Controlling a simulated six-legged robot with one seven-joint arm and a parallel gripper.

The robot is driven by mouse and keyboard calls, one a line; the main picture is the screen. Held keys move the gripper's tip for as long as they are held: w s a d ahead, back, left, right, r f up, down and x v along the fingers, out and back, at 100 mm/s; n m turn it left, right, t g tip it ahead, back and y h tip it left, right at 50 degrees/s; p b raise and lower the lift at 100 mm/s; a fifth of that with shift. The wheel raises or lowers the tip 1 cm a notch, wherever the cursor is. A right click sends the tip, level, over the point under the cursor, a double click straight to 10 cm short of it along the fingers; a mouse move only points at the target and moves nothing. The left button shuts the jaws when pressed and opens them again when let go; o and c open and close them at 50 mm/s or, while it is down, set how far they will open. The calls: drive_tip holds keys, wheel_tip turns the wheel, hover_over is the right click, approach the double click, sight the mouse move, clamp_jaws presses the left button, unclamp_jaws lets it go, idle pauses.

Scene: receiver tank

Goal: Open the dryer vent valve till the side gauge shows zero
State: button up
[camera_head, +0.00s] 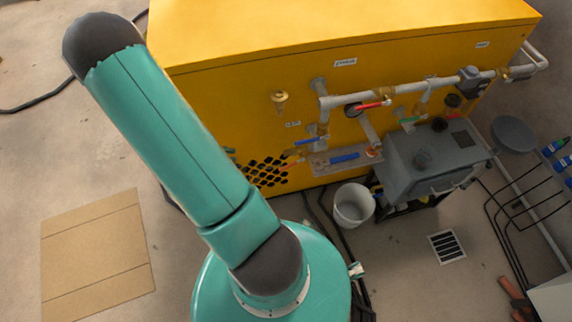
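A yellow compressor cabinet (240,70) carries pipes and several coloured valve handles on its front. A red handle (372,104) sits on the upper pipe, beside a small round dark fitting (352,111) that may be a gauge. Blue handles show at the lower left (308,141) and on the low pipe (345,157). A green handle (410,120) is near the grey box (435,160), possibly the dryer. I cannot tell which handle is the dryer vent valve, and no gauge reading is legible. My gripper is out of view; only my teal arm shows.
A white bucket (353,204) stands below the pipes, left of the grey box. Dark hoses (325,215) lie on the floor near my base. A floor drain (447,246) and a cardboard sheet (98,255) lie on the concrete. Bare floor shows at left.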

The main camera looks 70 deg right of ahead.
drive_tip(key=n+g, duration=0.2)
approach(286, 166)
drive_tip(key=shift+h, duration=0.4)
drive_tip(key=x, duration=1)
drive_tip(key=shift+s+a+f, duration=0.15)
drive_tip(key=shift+s+f, duration=0.1)
clamp_jaws()
